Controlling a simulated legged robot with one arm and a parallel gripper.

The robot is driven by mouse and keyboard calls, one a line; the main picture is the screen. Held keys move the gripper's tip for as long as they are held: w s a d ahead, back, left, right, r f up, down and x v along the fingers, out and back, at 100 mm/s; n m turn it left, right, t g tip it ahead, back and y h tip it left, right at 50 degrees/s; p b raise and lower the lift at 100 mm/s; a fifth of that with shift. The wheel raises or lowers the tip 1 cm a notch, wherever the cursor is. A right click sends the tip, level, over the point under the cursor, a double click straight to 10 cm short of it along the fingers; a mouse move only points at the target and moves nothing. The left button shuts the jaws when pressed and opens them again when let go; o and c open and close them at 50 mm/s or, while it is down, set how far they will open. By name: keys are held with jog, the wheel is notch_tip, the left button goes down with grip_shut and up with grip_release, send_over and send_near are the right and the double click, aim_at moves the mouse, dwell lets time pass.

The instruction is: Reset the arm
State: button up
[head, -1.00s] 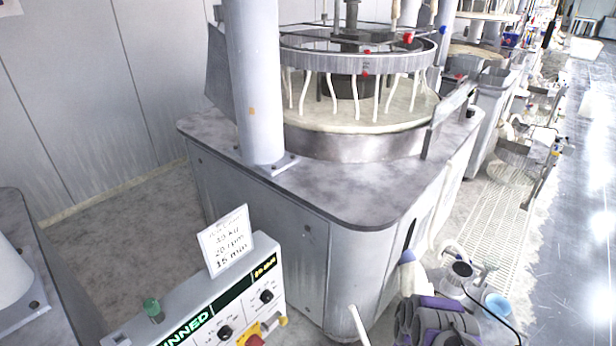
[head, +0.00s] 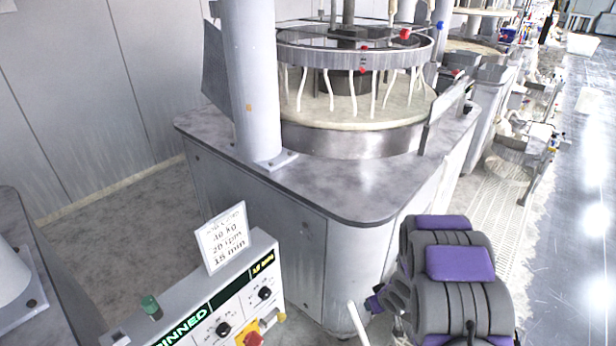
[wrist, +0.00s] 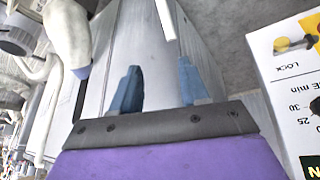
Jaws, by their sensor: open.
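My gripper (wrist: 158,85) shows in the wrist view with its two blue fingers apart and nothing between them. The grey side of a machine cabinet lies beyond the fingers. In the head view my grey and purple arm is folded at the lower right, in front of the polishing machine's base (head: 350,255). My fingertips cannot be made out there.
The control panel (head: 215,310) with a handwritten card (head: 222,238) stands left of my arm; part of the panel (wrist: 300,85) shows at the wrist view's right. The polishing machine's platen (head: 350,110) is behind. Open floor (head: 580,230) lies to the right.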

jog(key=s+d+r+m+g+h, duration=0.1)
jog(key=s+d+r+h, duration=0.1)
jog(key=s+r, duration=0.35)
jog(key=s+d+r+m+g+h, duration=0.1)
jog(key=s+r, duration=0.1)
jog(key=r, duration=0.6)
jog(key=s+d+r+m+h, duration=0.1)
jog(key=s+d+r+h, duration=0.15)
jog(key=r, duration=0.45)
jog(key=s+a+r+g+y, duration=0.1)
jog(key=s+a+r, duration=0.3)
jog(key=s, duration=0.5)
jog(key=s+a+r+m+g+y, duration=0.1)
jog(key=s+a+r, duration=0.3)
jog(key=s, duration=0.6)
jog(key=s+a+r+g+y, duration=0.2)
jog(key=s+a+r+g, duration=0.1)
jog(key=s, duration=0.7)
jog(key=shift+a+r+m, duration=0.3)
jog(key=shift+a+r, duration=0.35)
jog(key=shift+a, duration=0.2)
jog(key=shift+w, duration=0.1)
